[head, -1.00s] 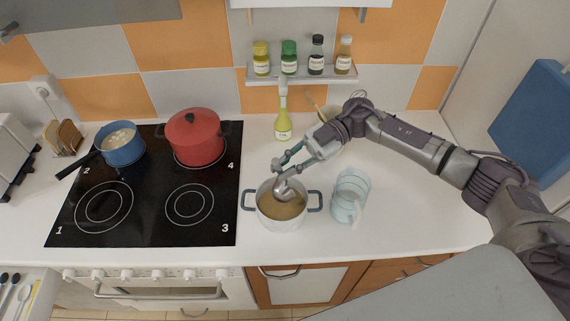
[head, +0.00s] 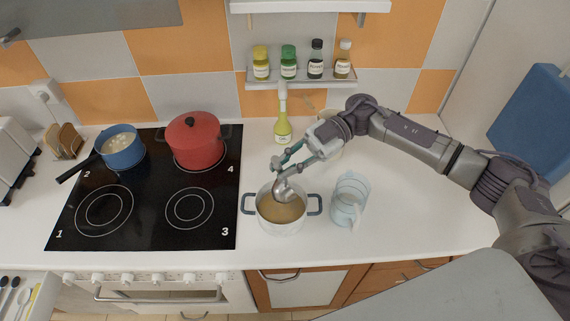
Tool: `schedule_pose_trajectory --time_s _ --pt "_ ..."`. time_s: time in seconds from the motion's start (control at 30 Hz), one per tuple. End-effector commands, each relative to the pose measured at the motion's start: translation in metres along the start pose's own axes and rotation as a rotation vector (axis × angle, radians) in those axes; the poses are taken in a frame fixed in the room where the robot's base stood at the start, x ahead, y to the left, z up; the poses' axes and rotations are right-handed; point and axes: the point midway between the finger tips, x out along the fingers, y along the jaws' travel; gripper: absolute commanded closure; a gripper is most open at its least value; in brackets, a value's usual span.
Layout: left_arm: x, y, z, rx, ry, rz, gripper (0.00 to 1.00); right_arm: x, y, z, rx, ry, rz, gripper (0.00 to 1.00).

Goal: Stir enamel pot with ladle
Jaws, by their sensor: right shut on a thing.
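The enamel pot (head: 283,228) is pale with two dark side handles and holds brown liquid. It stands on the white counter, right of the hob. My right gripper (head: 283,165) is shut on the ladle (head: 283,190) above the pot's back rim. The ladle's metal bowl is at the left back of the pot opening. Whether it touches the liquid is hard to tell. Most of the ladle's handle is hidden by the gripper. My left gripper is not in view.
A clear measuring jug (head: 349,200) stands close right of the pot. A yellow-green bottle (head: 283,128) stands behind. A red pot (head: 196,142) and a blue saucepan (head: 121,147) sit on the black hob (head: 150,225). A spice shelf (head: 300,82) hangs above. The counter's front right is clear.

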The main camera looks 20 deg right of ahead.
Motion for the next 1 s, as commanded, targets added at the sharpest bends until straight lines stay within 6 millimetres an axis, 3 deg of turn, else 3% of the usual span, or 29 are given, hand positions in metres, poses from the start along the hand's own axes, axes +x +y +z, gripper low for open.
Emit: schedule_pose_trajectory --time_s 0.17,0.63,1.0 --pt "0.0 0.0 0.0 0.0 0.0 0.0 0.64 -0.001 0.001 -0.003 -0.002 0.0 0.0 1.0" --pt "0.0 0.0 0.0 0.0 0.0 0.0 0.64 -0.008 0.013 -0.044 -0.003 -0.001 0.001 1.0" --pt "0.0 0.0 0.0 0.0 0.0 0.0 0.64 -0.008 0.014 -0.048 0.0 0.0 0.0 1.0"
